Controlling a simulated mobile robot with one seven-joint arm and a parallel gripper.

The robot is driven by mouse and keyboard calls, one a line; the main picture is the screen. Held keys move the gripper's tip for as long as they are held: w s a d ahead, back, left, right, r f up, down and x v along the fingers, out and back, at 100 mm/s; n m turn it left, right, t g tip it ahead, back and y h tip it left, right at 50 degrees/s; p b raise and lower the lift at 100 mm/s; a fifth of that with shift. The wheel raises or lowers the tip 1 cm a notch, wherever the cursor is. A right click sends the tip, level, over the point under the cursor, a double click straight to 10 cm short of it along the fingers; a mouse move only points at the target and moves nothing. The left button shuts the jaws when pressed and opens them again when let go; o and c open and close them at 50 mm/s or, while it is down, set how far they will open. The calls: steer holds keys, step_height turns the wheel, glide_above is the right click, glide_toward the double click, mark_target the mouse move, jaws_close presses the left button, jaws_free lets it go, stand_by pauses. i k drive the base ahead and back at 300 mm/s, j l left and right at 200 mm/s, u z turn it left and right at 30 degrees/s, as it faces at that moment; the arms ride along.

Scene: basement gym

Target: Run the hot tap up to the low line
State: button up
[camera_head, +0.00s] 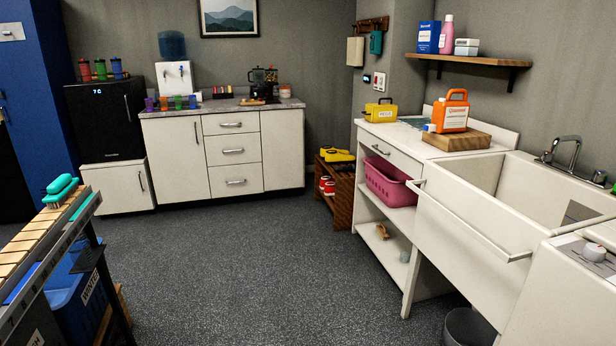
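A deep white utility sink (468,218) stands at the right, with a bar along its front. A curved metal tap (574,150) rises at its back edge. A small lever or knob (545,156) sits left of the spout, and another (599,177) sits to its right by the frame edge. I cannot tell which is the hot one. No water stream shows at the spout. A grey panel (578,212) is on the inner right wall; any line on it is too small to read. The basin floor is mostly hidden. My gripper is not in view.
A white counter (392,130) left of the sink holds an orange jug (452,111) on a wooden block and a yellow box (380,110). A white appliance with a knob (594,252) adjoins the sink's right. A grey bin (468,327) stands below. The middle floor is clear.

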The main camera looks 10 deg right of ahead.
mark_target(548, 157)
steer(key=i, duration=5)
steer(key=i+z, duration=0.15)
steer(key=z, duration=0.2)
steer(key=i+z, duration=0.1)
steer(key=z, duration=0.2)
steer(key=i+j+z, duration=0.1)
steer(key=z, duration=2.95)
steer(key=i+z, duration=0.35)
